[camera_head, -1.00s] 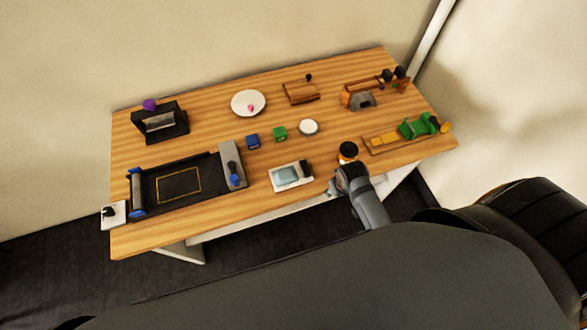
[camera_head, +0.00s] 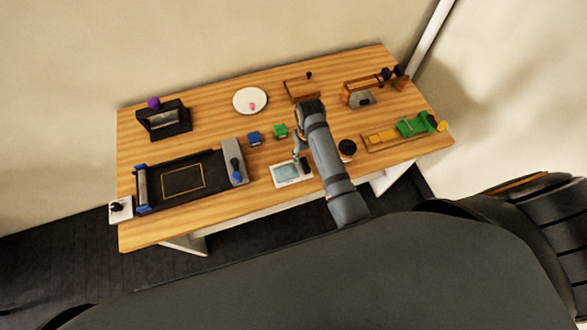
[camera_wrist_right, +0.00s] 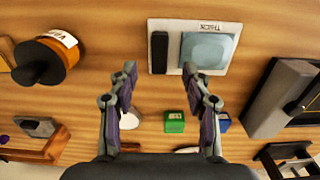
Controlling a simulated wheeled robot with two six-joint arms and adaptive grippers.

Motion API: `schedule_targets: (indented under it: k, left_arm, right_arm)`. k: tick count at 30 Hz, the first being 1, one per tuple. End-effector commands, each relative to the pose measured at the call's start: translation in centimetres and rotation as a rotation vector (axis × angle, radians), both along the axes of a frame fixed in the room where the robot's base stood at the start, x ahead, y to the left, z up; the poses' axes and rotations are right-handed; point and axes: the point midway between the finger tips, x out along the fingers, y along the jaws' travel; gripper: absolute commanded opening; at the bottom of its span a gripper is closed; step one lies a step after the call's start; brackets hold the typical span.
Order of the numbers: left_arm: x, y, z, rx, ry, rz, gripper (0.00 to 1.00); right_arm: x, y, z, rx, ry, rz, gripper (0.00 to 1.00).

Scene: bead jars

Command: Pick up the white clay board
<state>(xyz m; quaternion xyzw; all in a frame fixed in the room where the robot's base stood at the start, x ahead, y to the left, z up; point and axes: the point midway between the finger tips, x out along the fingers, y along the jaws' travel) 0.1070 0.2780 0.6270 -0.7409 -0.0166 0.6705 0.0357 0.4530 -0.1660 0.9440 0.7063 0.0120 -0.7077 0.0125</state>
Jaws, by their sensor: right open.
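The white board (camera_head: 277,184) lies flat near the table's front edge, carrying a light blue slab (camera_head: 287,172) and a dark bar. In the right wrist view the white board (camera_wrist_right: 173,50) shows printed lettering beside the slab (camera_wrist_right: 207,49) and the black bar (camera_wrist_right: 159,52). My right gripper (camera_head: 301,157) is above the table by the board's far side. Its fingers (camera_wrist_right: 160,70) are open and apart, with nothing held, and the board's bar side appears beyond the fingertips. My left gripper is not in view.
A black tray (camera_head: 211,195) with a grey block (camera_head: 235,160) lies left of the board. Blue (camera_head: 254,138) and green (camera_head: 280,131) cubes lie behind it. A dark-topped jar (camera_head: 347,149) stands to the right, its orange body (camera_wrist_right: 60,55) close in the wrist view.

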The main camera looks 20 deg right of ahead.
Motion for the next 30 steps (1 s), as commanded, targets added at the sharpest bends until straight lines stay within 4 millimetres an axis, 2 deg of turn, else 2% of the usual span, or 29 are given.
schedule_targets:
  k: [7, 11, 15, 23, 30]
  left_arm:
    - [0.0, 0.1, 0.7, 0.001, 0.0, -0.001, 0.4]
    - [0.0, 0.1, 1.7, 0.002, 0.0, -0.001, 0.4]
    - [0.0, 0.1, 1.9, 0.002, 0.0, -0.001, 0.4]
    - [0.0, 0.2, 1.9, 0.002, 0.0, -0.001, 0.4]
    - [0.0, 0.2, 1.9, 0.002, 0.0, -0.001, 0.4]
  right_arm:
    - [0.0, 0.0, -1.0, 0.0, 0.001, 0.0, 0.49]
    - [0.2, -0.1, -3.1, -0.001, 0.003, 0.001, 0.49]
    - [0.3, -0.1, -5.1, 0.0, 0.001, 0.0, 0.49]
    - [0.3, -0.1, -5.7, 0.001, -0.002, -0.001, 0.49]
    - [0.3, -0.1, -5.7, 0.001, -0.001, -0.001, 0.19]
